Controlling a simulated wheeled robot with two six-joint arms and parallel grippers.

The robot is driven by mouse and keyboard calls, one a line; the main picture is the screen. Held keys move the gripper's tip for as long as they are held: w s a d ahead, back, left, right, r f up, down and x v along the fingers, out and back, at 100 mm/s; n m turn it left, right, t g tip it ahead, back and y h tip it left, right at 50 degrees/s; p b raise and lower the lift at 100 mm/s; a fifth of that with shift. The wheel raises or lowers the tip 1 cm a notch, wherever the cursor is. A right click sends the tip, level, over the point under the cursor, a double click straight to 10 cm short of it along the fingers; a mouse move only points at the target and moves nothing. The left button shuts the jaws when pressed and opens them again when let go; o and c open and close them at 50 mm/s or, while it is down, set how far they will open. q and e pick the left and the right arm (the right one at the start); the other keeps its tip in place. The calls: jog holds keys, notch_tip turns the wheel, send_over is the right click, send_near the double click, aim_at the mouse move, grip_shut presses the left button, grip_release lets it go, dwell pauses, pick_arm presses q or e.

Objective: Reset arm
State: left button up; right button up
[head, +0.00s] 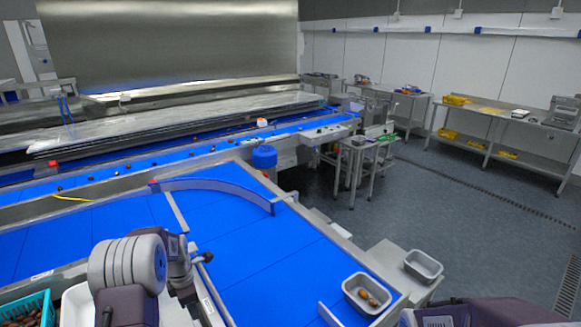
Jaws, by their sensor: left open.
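My left arm comes in at the bottom left, and its gripper (188,280) is over the near left edge of the blue belt (265,265). The left gripper is open, and I see nothing held in it. Its fingertips are small and partly hidden by the arm. Part of my right arm shows at the bottom right edge; its gripper is out of the picture. A grey metal tray (350,294) with a few brown dates (369,297) sits at the near right end of the belt.
A second metal tray (423,267), seemingly empty, stands on a side ledge to the right. A teal crate (47,303) with dates is at the bottom left, beside a white bin (76,304). A curved blue guide (225,187) crosses the belt. The floor at right is clear.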

pick_arm(q)
jog(key=s+d+r+m+b, duration=0.1)
jog(key=s+d+r+m, duration=0.15)
jog(key=d, duration=0.25)
jog(key=s+d+r+m+t+b, duration=0.1)
jog(key=s+d+r+m, duration=0.1)
jog(key=s+d+m, duration=0.2)
jog(key=s+d+r+m+b, duration=0.1)
jog(key=s+d+r+m, duration=0.15)
jog(key=d, duration=0.25)
jog(key=s+d+f+m+g, duration=0.1)
jog(key=s+f+m, duration=0.3)
jog(key=s+m, duration=0.6)
jog(key=m, duration=0.5)
jog(key=shift+s+d+h+p, duration=0.3)
jog(key=shift+s, duration=0.1)
pick_arm(e)
jog(key=f, duration=0.3)
jog(key=shift+d+f, duration=0.1)
jog(key=shift+d, duration=0.15)
pick_arm(q)
jog(key=shift+s, duration=0.15)
pick_arm(e)
jog(key=shift+s+a, duration=0.1)
jog(key=shift+s, duration=0.05)
pick_arm(q)
jog(key=shift+a, duration=0.15)
